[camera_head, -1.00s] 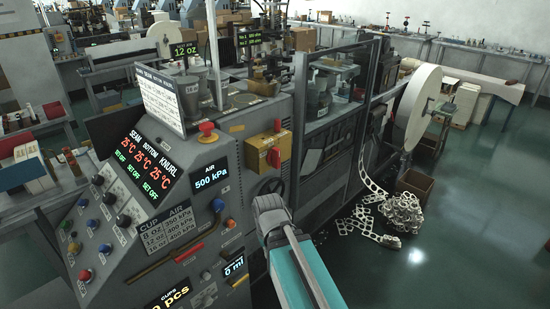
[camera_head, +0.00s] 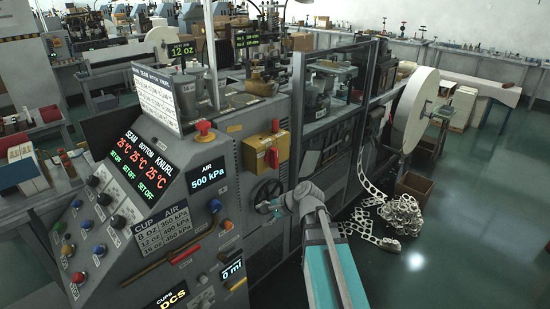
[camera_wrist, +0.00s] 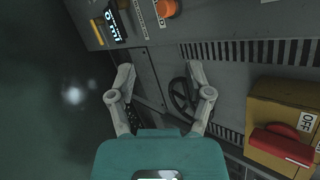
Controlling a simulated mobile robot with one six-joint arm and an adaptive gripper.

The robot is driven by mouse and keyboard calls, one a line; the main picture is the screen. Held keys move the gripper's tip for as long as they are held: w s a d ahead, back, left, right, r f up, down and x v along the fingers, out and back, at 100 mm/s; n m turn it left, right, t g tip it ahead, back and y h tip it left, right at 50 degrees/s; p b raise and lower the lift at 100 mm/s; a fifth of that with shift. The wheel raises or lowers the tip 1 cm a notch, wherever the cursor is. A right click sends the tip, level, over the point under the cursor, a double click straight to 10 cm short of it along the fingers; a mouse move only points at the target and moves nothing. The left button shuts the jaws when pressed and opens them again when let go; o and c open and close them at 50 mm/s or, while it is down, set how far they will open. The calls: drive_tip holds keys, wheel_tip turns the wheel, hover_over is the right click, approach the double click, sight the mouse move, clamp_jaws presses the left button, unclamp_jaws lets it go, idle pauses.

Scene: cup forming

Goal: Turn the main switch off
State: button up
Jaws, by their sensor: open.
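The main switch is a yellow box (camera_head: 254,155) with a red handle (camera_head: 273,157) on the machine's side. In the wrist view the yellow box (camera_wrist: 270,105) is at the right edge, with an OFF label (camera_wrist: 305,122) beside the red handle (camera_wrist: 285,146). The handle's exact setting is hard to tell.
The black handwheel (camera_head: 266,190) sits below the switch; in the wrist view the handwheel (camera_wrist: 182,93) is just beyond the right finger. A red button (camera_head: 204,127) and the AIR display (camera_head: 208,175) are to the left. Open floor (camera_head: 450,220) lies to the right.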

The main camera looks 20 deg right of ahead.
drive_tip(key=w+d+r+m+t+y+b, duration=0.1)
drive_tip(key=w+d+r+m+t, duration=0.4)
drive_tip(key=d+m, duration=0.35)
drive_tip(key=m+t+b, duration=0.1)
drive_tip(key=m+t, duration=0.4)
drive_tip(key=m, duration=0.3)
approach(277, 155)
drive_tip(key=v, duration=0.3)
drive_tip(key=shift+w+a+r+h, duration=0.1)
drive_tip(key=shift+a+r+h, duration=0.1)
drive_tip(key=shift+h, duration=0.1)
drive_tip(key=shift+w+f, duration=0.1)
drive_tip(key=x, duration=1.3)
drive_tip(key=shift+w+a+f, duration=0.1)
drive_tip(key=shift+w+a, duration=0.1)
drive_tip(key=shift+w, duration=0.05)
drive_tip(key=shift+c, duration=0.3)
clamp_jaws()
